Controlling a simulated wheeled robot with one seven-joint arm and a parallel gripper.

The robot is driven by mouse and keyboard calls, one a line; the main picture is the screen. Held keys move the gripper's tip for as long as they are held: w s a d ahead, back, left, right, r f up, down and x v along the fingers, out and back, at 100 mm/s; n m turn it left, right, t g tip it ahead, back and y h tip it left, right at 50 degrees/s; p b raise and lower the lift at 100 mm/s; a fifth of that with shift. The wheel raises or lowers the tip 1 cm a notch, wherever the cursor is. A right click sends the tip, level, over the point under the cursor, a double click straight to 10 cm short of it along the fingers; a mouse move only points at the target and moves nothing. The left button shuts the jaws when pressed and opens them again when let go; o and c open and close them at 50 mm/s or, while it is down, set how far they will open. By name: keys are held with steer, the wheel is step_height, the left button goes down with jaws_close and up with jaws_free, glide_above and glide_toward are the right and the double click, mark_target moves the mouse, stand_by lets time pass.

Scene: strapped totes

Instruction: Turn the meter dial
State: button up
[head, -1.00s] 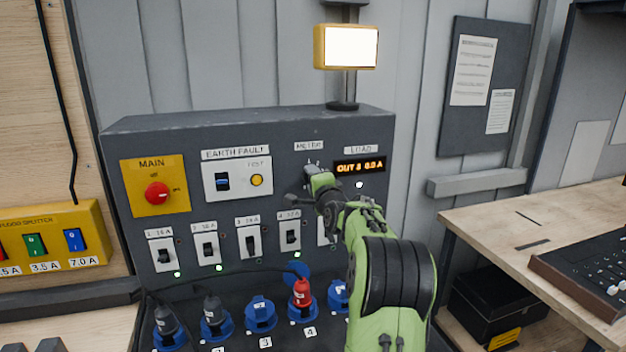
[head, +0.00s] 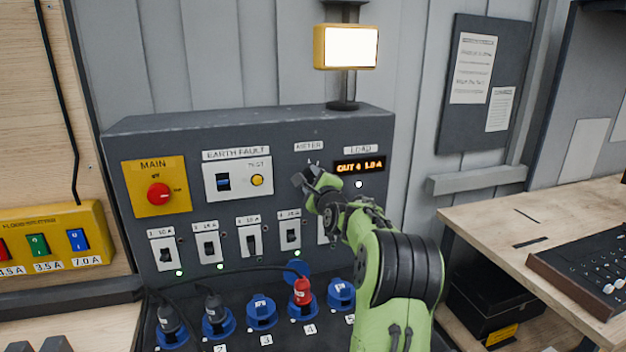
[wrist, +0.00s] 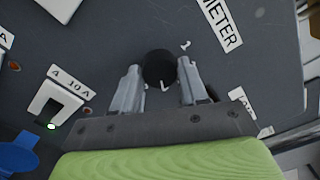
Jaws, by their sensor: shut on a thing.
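The meter dial (wrist: 159,67) is a round black knob on the dark panel, below the METER label (head: 308,146). In the wrist view my gripper (wrist: 160,80) has one finger on each side of the dial and is shut on it. In the head view my gripper (head: 308,178) covers the dial. The load display (head: 360,167) beside it glows orange and appears to read "OUT 4 1.0 A".
The red main switch (head: 158,194) and the earth fault unit (head: 238,180) are left of my gripper. Breaker switches and blue sockets (head: 261,312) line the panel below. A wooden bench (head: 540,225) stands at right.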

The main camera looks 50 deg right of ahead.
steer(key=shift+f, duration=0.1)
stand_by(0.3)
steer(key=o, duration=1.1)
steer(key=shift+c, duration=0.2)
steer(key=shift+s, duration=0.1)
steer(key=b+v, duration=0.2)
steer(key=v, duration=1.3)
steer(key=shift+s+a+b, duration=0.15)
steer(key=shift+s+b, duration=0.1)
steer(key=shift+b, duration=0.1)
